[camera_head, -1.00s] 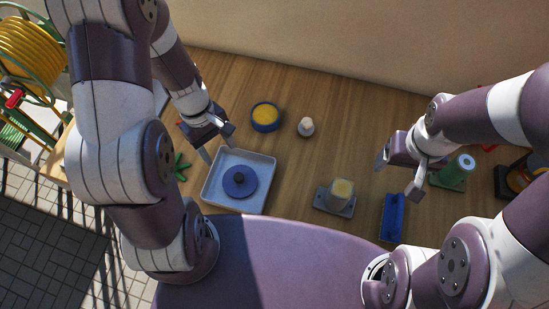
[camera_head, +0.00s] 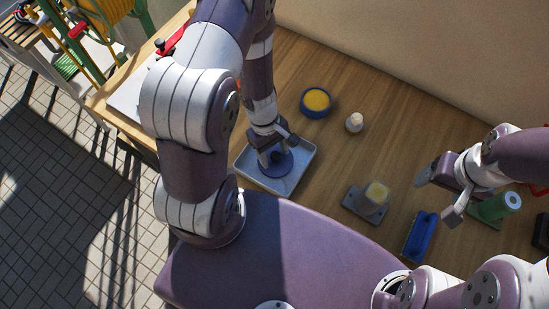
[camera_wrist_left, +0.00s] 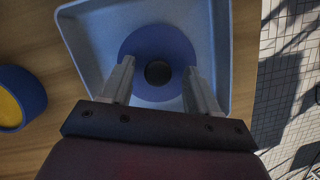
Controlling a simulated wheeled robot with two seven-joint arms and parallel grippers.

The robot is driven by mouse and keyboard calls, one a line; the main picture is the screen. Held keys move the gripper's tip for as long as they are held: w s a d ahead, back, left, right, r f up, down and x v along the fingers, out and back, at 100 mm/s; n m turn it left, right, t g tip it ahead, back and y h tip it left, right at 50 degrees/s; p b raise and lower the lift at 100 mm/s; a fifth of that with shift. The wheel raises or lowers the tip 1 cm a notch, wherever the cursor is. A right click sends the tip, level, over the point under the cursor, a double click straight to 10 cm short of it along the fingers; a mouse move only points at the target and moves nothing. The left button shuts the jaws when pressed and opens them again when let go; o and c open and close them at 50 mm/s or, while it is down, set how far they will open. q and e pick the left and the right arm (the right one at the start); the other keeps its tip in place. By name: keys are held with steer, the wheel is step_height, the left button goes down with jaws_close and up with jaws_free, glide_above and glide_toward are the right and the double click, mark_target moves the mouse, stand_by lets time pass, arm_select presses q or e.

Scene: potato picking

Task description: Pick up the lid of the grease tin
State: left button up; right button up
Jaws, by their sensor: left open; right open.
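The blue lid (camera_head: 283,168) with a dark round knob lies in a pale square tray (camera_head: 303,177). In the left wrist view the lid (camera_wrist_left: 160,45) and its knob (camera_wrist_left: 158,73) sit between the two fingers, inside the tray (camera_wrist_left: 88,45). My left gripper (camera_head: 273,160) is open above the lid, its fingers on either side of the knob; whether they touch the lid cannot be told. The blue tin with yellow grease (camera_head: 316,102) stands open behind the tray, and shows at the left of the wrist view (camera_wrist_left: 12,100). My right gripper (camera_head: 437,195) is open and empty at the right.
A small pale knobbed object (camera_head: 354,122) stands beside the tin.

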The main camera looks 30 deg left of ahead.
arm_select(q)
steer(key=shift+w+d, duration=0.1)
steer(key=shift+c, duration=0.2)
steer(key=c, duration=1.1)
steer(key=shift+o, duration=0.2)
steer(key=shift+r, duration=0.2)
